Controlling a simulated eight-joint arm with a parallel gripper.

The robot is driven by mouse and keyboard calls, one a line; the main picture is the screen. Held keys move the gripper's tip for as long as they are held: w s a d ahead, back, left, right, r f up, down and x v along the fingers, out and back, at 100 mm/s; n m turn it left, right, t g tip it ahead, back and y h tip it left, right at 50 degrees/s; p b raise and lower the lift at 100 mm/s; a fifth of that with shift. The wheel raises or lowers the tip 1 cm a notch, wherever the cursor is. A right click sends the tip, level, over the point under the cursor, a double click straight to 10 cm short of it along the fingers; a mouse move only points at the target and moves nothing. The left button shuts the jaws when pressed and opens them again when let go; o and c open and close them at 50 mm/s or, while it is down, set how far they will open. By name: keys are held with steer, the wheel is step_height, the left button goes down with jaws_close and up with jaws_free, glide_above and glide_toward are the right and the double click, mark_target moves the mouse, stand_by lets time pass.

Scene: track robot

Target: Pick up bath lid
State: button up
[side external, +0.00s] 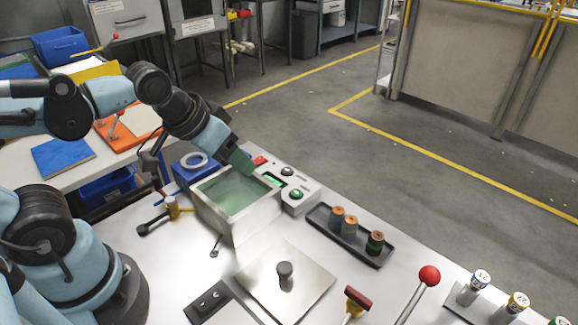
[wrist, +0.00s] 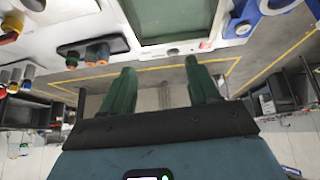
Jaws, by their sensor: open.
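The bath lid (side external: 260,283) is a flat square metal plate with a dark grey knob (side external: 285,270) standing at its middle. It lies on the white bench in front of the bath (side external: 245,226), an open metal tub with green inside. My gripper (side external: 240,162) is over the back right corner of the bath, well apart from the lid. In the wrist view its two green fingers (wrist: 160,68) are spread apart with nothing between them, and the bath (wrist: 145,42) shows at the top. I cannot make out the lid in the wrist view.
A control box with green buttons (side external: 312,190) stands right of the bath. A dark tray (side external: 372,258) of spools lies farther right. A red-knobbed lever (side external: 429,276) and a red-headed tool (side external: 358,298) are near the lid. A black switch box (side external: 210,302) sits by its left edge.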

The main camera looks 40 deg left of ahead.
steer(key=d+g, duration=0.4)
steer(key=d, duration=0.5)
steer(key=g, duration=0.2)
glide_above(285, 267)
steer(key=shift+f, duration=6.25)
jaws_close()
